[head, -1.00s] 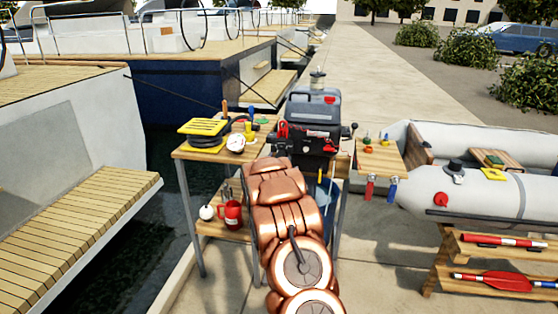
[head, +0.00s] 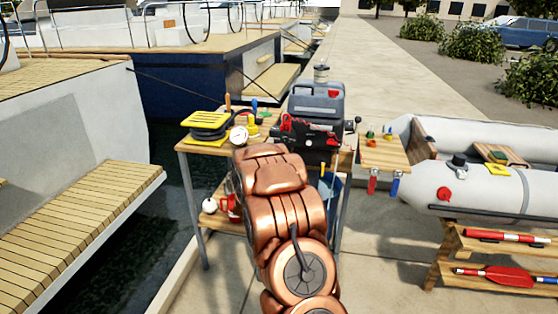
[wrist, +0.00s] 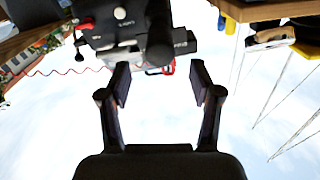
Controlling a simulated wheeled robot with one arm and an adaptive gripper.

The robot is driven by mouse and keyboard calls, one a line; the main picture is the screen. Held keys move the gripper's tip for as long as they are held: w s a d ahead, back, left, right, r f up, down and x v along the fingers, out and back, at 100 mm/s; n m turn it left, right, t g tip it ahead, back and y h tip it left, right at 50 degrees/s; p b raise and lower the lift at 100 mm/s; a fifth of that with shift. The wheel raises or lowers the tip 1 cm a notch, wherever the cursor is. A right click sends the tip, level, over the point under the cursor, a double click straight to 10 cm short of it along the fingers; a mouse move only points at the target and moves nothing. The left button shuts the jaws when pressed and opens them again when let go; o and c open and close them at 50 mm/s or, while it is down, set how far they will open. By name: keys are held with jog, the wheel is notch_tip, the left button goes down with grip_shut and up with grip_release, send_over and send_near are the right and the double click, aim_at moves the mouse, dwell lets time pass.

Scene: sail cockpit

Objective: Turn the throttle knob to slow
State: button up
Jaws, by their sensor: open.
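The dark outboard motor (head: 310,133) stands at the work table in the head view, with red parts on its front. In the wrist view its dark panel (wrist: 105,30) is at the top, with a round white knob (wrist: 120,13). A black cylindrical handle (wrist: 160,40) points toward the camera. I cannot tell which part is the throttle knob, and no slow mark is readable. My gripper (wrist: 160,82) is open and empty, its fingers spread below the black handle and apart from it in the picture. In the head view my arm hides the gripper.
The wooden table (head: 188,149) holds a yellow item with black hose (head: 207,127) and a white gauge (head: 239,135). A small side board (head: 385,155) with tools is at right. A grey inflatable boat (head: 480,185) lies beyond. A red coiled cord (wrist: 65,71) hangs near the panel.

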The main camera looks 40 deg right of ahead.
jog(key=shift+v, duration=1.5)
